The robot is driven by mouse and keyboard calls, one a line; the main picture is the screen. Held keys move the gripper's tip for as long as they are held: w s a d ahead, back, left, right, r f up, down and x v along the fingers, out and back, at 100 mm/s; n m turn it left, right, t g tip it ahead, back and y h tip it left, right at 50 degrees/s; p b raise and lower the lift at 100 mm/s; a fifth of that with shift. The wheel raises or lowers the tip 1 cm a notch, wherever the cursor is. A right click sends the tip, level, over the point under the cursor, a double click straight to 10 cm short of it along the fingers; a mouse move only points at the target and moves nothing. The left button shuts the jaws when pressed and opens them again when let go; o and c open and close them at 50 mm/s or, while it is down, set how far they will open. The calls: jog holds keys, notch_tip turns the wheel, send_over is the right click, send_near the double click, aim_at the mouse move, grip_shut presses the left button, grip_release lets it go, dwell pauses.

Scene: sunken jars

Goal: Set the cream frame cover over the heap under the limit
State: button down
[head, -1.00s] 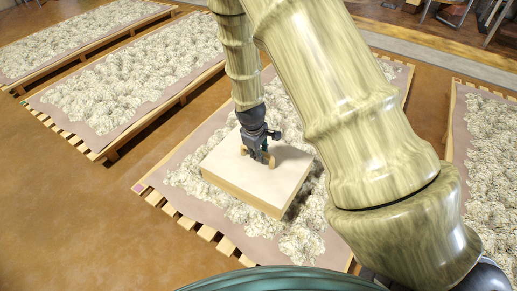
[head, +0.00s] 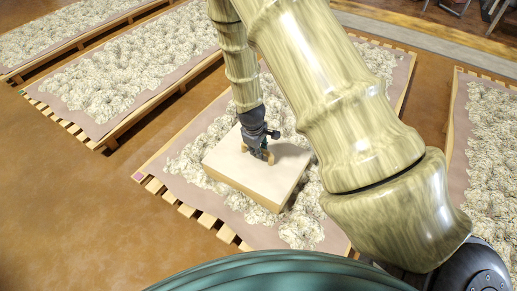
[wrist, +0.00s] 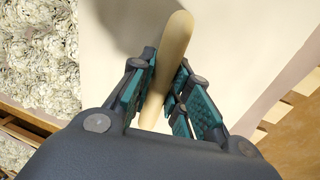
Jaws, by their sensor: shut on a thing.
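The cream frame cover (head: 235,163) is a flat square box with a pale top and wooden sides, in the middle of the head view. The heap shows around the cover's edges and lies on a pinkish sheet over a slatted pallet (head: 243,243). My arm hides part of this heap.
Similar heaps lie on pallets at the left (head: 130,70), far left (head: 75,30) and right (head: 490,150). A small pink tag (head: 138,177) marks the near pallet's left corner. Brown floor (head: 70,210) is clear at the lower left.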

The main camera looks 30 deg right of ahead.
jog(key=shift+f+p, duration=0.3)
jog(key=shift+p, duration=0.2)
dwell(0.9)
jog(key=c, duration=1.9)
grip_release()
grip_shut()
jog(key=shift+c, duration=0.5)
grip_release()
jog(key=o, duration=0.7)
